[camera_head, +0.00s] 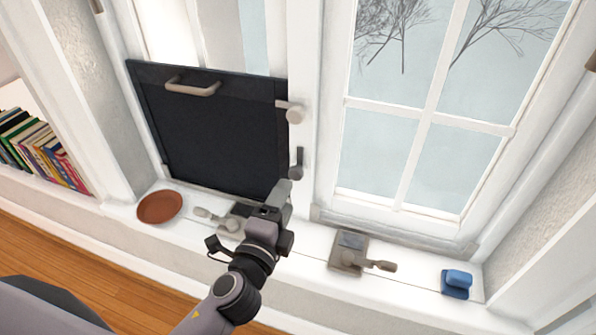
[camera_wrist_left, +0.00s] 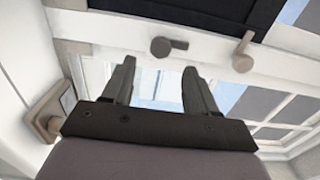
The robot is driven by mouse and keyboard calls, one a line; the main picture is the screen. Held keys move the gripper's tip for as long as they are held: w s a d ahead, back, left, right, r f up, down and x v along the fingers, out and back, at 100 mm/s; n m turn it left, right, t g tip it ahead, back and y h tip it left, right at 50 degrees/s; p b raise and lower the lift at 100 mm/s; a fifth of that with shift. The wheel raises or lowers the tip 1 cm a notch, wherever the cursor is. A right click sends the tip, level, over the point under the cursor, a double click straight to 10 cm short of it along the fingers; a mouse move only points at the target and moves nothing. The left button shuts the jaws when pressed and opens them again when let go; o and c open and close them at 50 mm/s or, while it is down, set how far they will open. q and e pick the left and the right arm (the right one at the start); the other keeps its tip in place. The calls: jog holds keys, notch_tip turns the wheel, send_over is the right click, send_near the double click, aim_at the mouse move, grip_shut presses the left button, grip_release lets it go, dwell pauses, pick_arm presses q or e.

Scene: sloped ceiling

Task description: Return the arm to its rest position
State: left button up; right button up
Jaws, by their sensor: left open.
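My left gripper (camera_head: 284,192) is raised above the window sill, in front of the lower right corner of a dark panel. In the left wrist view its two fingers (camera_wrist_left: 159,75) stand apart with nothing between them. My left arm reaches up from the lower left of the head view. A small dark grey knob (camera_head: 296,166) on the window frame is just beyond the fingertips; it also shows in the left wrist view (camera_wrist_left: 167,46). I cannot tell whether the gripper touches it. My right gripper is not in view.
The dark panel (camera_head: 210,130) with a handle covers the left window's lower part. A beige knob (camera_head: 294,114) is beside it. The sill holds a brown dish (camera_head: 160,206), two metal plates with levers (camera_head: 348,254) (camera_head: 230,224) and a blue object (camera_head: 456,283). Books (camera_head: 45,150) stand left.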

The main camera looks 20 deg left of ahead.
pick_arm(q)
jog(key=s+a+f+n+g+h, duration=0.3)
jog(key=s+f+n+g, duration=0.5)
jog(key=s+f+n, duration=0.85)
notch_tip(320, 180, up, 10)
jog(key=a+y+p, duration=0.1)
jog(key=p, duration=1.1)
jog(key=shift+s+a+p, duration=0.3)
jog(key=shift+a+p, duration=0.05)
jog(key=shift+f+m, duration=0.15)
jog(key=shift+m, duration=0.1)
jog(key=shift+t, duration=0.3)
